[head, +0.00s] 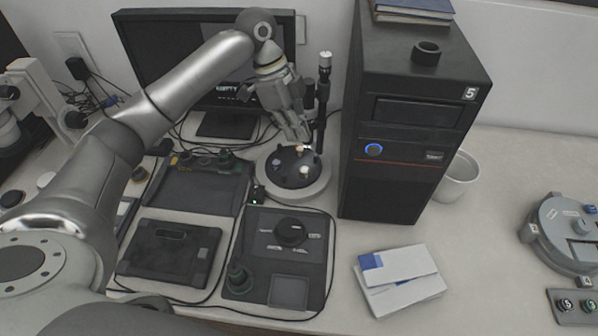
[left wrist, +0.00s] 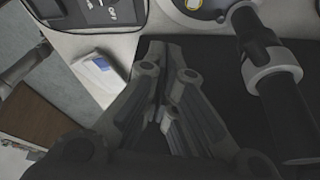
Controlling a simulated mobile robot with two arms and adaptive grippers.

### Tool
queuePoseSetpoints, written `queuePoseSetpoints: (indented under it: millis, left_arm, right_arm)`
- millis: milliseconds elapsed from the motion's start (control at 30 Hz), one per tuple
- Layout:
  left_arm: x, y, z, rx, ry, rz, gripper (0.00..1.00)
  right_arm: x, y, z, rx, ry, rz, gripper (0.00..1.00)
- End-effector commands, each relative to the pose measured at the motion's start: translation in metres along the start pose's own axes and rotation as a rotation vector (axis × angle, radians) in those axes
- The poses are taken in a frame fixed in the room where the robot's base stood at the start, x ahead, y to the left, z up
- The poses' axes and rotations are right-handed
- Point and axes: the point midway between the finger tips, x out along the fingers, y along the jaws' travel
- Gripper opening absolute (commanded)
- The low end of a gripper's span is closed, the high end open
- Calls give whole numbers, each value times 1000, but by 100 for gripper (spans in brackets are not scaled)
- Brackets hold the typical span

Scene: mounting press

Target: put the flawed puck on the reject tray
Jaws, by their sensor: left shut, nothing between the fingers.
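My left gripper (head: 304,141) is shut and empty, pointing down just above a round dark stage (head: 288,178) on a pale base. Several small pale and tinted round pieces sit on that stage; I cannot tell whether one is the flawed puck. In the left wrist view its shut fingers (left wrist: 165,48) have nothing between them. A flat dark tray-like panel (head: 145,262) lies nearer. I cannot tell which is the reject tray. My right gripper is not in view.
A black post (head: 322,90) stands close beside my left gripper. A tall black computer tower (head: 405,150) blocks the right of the stage. A monitor (head: 160,45) stands behind. A dial box (head: 268,240) and white booklets (head: 400,285) lie in front. The right bench has free room.

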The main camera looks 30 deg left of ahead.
Motion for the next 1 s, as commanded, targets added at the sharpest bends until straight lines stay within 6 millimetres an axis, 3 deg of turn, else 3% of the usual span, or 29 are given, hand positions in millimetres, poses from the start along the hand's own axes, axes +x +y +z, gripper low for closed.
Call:
queuePoseSetpoints:
  millis: [233,500,767,1000]
  left_arm:
    - [30,0,10,0,0,0,0]
    - [54,0,19,0,0,-1,0]
    - [69,1,19,0,-1,3,0]
    - [116,1,18,-2,0,5,0]
  right_arm:
    - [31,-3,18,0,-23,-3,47]
    - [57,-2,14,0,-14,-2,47]
    - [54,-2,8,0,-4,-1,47]
    - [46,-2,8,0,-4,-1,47]
